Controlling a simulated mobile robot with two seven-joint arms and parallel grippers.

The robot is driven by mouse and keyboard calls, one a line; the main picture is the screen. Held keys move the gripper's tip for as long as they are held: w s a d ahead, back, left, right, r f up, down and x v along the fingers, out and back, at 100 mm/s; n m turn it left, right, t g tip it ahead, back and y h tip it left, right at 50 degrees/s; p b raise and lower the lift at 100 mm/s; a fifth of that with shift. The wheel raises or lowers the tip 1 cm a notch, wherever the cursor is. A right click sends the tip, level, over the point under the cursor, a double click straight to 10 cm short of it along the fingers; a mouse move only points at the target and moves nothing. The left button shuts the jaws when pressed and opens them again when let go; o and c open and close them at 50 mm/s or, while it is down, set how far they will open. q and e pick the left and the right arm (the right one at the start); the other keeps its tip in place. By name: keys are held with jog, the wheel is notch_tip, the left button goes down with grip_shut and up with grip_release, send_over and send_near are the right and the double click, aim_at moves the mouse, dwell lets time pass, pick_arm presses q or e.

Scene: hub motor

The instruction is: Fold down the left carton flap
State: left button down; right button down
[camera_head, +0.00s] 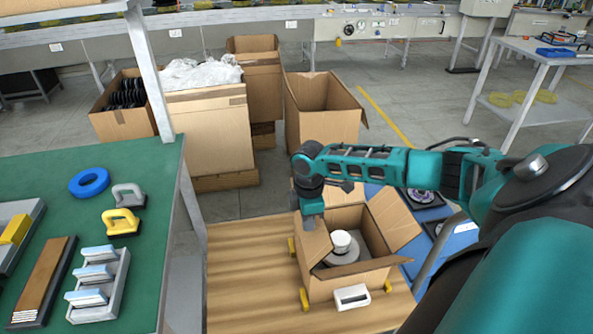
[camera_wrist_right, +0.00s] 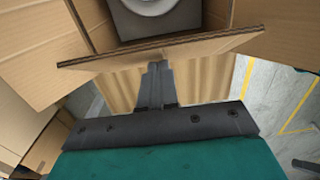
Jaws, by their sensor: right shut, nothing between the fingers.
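The open cardboard carton (camera_head: 347,283) stands on the wooden table top, with a round grey and white hub motor (camera_head: 342,246) inside. Its left flap (camera_head: 314,244) stands up along the left side; the right flap (camera_head: 393,219) spreads outward. My right gripper (camera_head: 309,224) is at the upper edge of the left flap. In the right wrist view its fingers (camera_wrist_right: 156,70) are together and empty, their tips right at the flap (camera_wrist_right: 215,45); I cannot tell whether they touch. The motor (camera_wrist_right: 150,5) shows beyond the flap. My left gripper is not in view.
Yellow blocks (camera_head: 304,299) sit around the carton, and a white handled piece (camera_head: 351,297) lies at its front. A green workbench (camera_head: 140,268) with tools is at the left. Larger cartons (camera_head: 325,110) stand behind. The wooden top (camera_head: 245,270) left of the carton is clear.

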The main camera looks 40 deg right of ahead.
jog(key=shift+s+d+r, duration=0.25)
jog(key=shift+s+d, duration=0.1)
jog(key=shift+d, duration=0.05)
jog(key=shift+s+d+r, duration=0.1)
jog(key=shift+s+d, duration=0.4)
jog(key=shift+d, duration=0.35)
jog(key=shift+s+d, duration=0.5)
jog(key=shift+d, duration=0.35)
jog(key=shift+f+b, duration=1.35)
jog(key=shift+f, duration=1.25)
notch_tip(320, 180, up, 9)
jog(key=p, duration=0.2)
jog(key=shift+p, duration=0.4)
